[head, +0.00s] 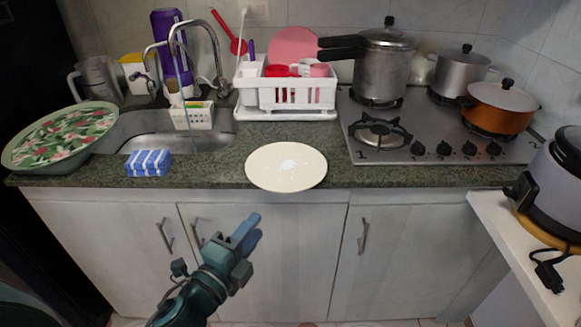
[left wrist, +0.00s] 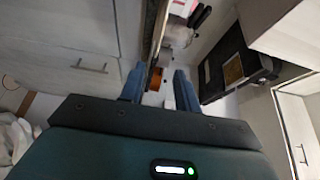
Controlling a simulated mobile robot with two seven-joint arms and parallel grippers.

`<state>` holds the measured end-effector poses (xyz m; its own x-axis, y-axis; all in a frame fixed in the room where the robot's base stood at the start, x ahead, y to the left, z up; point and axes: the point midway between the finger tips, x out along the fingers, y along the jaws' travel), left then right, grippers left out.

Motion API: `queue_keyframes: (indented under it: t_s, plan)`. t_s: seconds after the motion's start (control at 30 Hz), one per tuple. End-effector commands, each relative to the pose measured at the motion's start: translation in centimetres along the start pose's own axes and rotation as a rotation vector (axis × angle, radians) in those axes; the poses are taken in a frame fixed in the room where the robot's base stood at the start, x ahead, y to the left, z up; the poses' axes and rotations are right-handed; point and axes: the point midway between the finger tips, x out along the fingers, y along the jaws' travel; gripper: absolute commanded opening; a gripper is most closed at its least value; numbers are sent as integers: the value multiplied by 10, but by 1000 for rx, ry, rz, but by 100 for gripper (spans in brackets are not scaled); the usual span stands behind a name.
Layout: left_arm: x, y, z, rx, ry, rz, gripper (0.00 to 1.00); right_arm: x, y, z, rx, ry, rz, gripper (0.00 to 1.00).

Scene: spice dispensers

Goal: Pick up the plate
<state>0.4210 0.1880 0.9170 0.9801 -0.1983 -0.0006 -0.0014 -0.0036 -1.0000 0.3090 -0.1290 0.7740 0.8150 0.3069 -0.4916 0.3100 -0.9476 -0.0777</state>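The cream plate (head: 262,170) lies flat on the dark counter in the head view, right of the sink. Its front rim reaches slightly past the counter's front edge, and a pale patch shows at its centre. My left gripper (head: 250,230) is in front of the lower cabinets, below and to the left of the plate, apart from it. In the left wrist view my left gripper (left wrist: 158,84) has its two blue fingers apart with nothing held between them. I cannot make out the plate in that view. My right gripper is not in view.
A blue-striped sponge (head: 148,163) lies left of the plate, near a leafy-patterned bowl (head: 60,138). A white dish rack (head: 285,95) stands behind the plate. The stove (head: 430,135) with several pots is to the right. The counter (head: 222,170) between sponge and plate is clear.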

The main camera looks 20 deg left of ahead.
Motion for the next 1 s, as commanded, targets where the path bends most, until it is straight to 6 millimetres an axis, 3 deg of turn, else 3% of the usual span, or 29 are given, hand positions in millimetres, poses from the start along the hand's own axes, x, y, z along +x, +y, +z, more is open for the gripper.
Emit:
queue_keyframes:
  t_s: [0.4,0.67,1.0]
  plan:
    - [66,-1,0,6,-1,-2,32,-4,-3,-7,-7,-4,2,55]
    - [85,0,1,5,-1,-1,32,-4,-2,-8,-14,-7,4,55]
    - [129,4,2,5,0,-1,32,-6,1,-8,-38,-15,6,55]
